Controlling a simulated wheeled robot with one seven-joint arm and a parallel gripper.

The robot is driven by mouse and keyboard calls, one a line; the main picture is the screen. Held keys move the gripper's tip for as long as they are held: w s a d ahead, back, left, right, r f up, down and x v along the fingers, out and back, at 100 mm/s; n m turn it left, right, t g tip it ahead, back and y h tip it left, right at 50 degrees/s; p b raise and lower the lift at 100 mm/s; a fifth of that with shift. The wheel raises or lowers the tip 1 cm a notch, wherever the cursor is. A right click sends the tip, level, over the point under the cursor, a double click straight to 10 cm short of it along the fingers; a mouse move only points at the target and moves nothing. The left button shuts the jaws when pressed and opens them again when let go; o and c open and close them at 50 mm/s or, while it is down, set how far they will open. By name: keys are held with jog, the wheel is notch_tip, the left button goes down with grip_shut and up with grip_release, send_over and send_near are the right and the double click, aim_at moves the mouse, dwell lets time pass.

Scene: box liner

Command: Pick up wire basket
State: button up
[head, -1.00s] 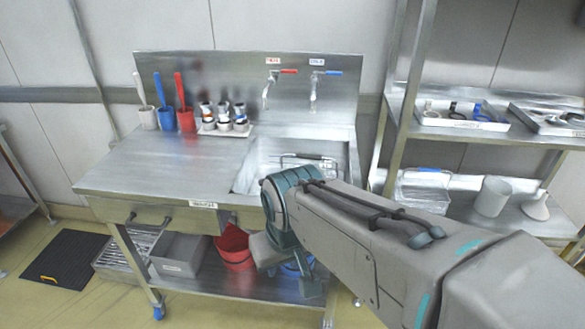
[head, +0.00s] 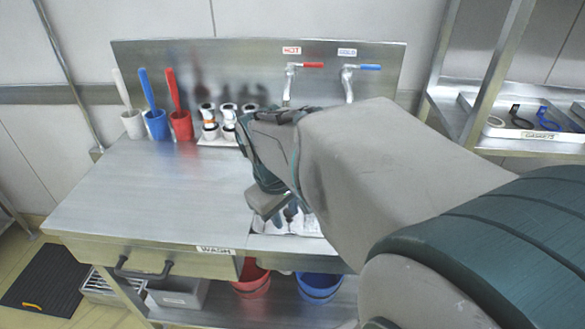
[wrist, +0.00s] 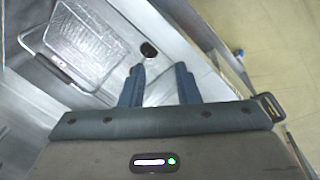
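The wire basket (wrist: 88,45) sits in the metal sink at the upper left of the wrist view. Its wire handle, with a dark grip, reaches out to the left. In the head view my arm hides most or all of the basket. My gripper (wrist: 160,82) has its two blue fingers apart with nothing between them. It is over the sink, to the lower right of the basket in the wrist view, near the dark drain hole. In the head view my gripper (head: 285,212) points down in front of the taps.
The wash bench (head: 150,200) is clear on the left. White, blue and red brush holders (head: 182,125) and several white-topped bottles stand at its back. Taps rise behind the sink. Red (head: 252,280) and blue (head: 319,287) buckets are below. A shelf rack stands at right.

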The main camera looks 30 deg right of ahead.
jog(key=w+d+f+n+g+b, duration=0.25)
jog(key=w+d+f+n, duration=0.2)
jog(key=d, duration=0.35)
jog(key=w+d+f+n+g+b, duration=0.1)
jog(key=w+d+f+n+b, duration=0.3)
jog(key=d, duration=0.4)
jog(key=shift+m+h, duration=0.4)
jog(key=shift+m, duration=0.05)
jog(key=shift+d+b+x, duration=0.2)
jog(key=shift+b+x, duration=0.3)
jog(key=shift+x, duration=3.1)
jog(key=shift+d+b+x, duration=0.15)
jog(key=shift+b+x, duration=0.35)
jog(key=shift+x, duration=3.1)
jog(key=shift+w+r, duration=0.1)
jog(key=shift+w, duration=0.05)
grip_shut()
